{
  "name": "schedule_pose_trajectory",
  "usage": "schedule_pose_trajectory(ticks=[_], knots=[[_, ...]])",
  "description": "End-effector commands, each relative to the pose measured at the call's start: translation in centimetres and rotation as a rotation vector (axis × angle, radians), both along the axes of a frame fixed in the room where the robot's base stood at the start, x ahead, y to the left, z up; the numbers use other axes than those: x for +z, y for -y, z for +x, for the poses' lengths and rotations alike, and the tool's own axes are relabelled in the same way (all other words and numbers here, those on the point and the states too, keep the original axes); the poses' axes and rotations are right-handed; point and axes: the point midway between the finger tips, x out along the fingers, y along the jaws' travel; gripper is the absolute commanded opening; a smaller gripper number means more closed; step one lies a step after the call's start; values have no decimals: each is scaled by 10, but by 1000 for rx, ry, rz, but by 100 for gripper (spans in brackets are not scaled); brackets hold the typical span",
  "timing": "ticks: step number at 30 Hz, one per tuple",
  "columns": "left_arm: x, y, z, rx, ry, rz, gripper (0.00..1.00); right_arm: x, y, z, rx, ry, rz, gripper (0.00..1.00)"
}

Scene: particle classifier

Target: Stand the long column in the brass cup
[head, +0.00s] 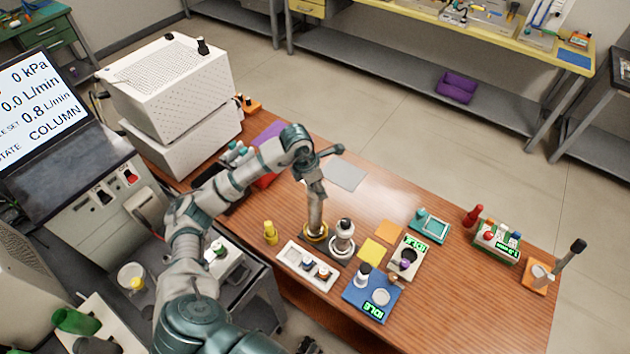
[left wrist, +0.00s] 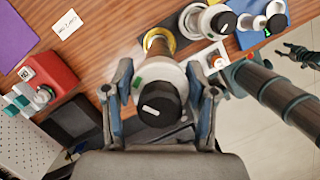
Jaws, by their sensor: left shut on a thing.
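The long column (head: 315,211) is tan with a pale collar and a black cap on its top end, which show in the left wrist view (left wrist: 155,103). It stands about upright. My left gripper (head: 312,178) is shut on its upper part, with a finger on each side of the collar in the left wrist view (left wrist: 160,95). The brass cup (head: 304,234) is a yellow ring on the table, also seen in the left wrist view (left wrist: 147,43). The column's lower end is at the cup's mouth; how deep it sits is hidden. My right gripper (left wrist: 300,55) is apart from them, fingers spread.
A short capped column (head: 343,230) stands close right of the cup. A white tray (head: 290,262) with small vials, a yellow bottle (head: 270,234) and a blue scale (head: 358,305) are near. A grey mat (head: 345,174) lies behind, with bare table around it.

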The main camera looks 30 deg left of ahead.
Motion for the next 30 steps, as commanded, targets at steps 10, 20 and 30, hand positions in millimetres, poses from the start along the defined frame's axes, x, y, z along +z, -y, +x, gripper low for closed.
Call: schedule_pose_trajectory(ticks=[10, 20, 30], knots=[[-1, -5, 0, -1, -1, -7, 82, 0, 7, 0, 2, 1, -7, 50], [26, -9, -5, -1, 4, -5, 82, -3, 7, 0, 2, 0, -8, 50], [96, -19, -20, 0, 3, -3, 82, -6, -3, -1, -1, -1, 4, 50]])
